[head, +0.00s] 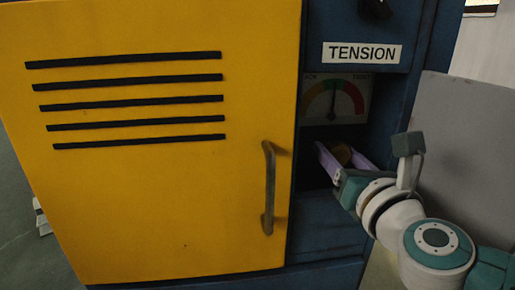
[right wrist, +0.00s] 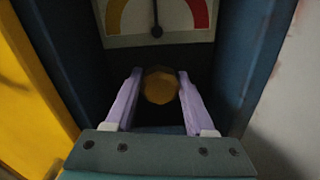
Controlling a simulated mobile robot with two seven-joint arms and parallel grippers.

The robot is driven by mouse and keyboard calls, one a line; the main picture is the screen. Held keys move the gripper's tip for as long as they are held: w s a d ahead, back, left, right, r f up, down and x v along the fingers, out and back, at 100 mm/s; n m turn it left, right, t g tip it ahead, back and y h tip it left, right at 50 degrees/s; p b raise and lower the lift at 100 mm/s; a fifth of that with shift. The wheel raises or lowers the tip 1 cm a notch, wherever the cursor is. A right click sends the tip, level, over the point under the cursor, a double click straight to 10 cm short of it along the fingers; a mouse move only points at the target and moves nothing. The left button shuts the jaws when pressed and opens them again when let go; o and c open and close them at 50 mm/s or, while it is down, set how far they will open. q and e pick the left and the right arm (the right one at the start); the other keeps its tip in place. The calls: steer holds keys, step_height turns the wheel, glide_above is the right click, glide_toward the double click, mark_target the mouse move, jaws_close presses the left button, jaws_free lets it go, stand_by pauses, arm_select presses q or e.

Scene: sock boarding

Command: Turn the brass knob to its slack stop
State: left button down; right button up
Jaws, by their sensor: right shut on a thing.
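The brass knob (right wrist: 160,86) sits in a dark recess below a dial. My right gripper (right wrist: 160,84) has its two pale purple fingers on either side of the knob and is shut on it. In the head view the knob (head: 342,153) is partly hidden between the fingers of the right gripper (head: 340,158). The tension dial (head: 335,100) has red, yellow and green bands, and its needle points about straight up. The dial also shows, cut off, at the top of the right wrist view (right wrist: 158,22). My left gripper is not in view.
A yellow door (head: 150,200) with black slots and a dark handle (head: 268,188) stands left of the recess. A white TENSION label (head: 362,53) is above the dial. The recess has dark blue side walls close to my gripper. A grey panel (head: 470,140) stands at the right.

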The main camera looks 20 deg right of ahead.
jaws_close()
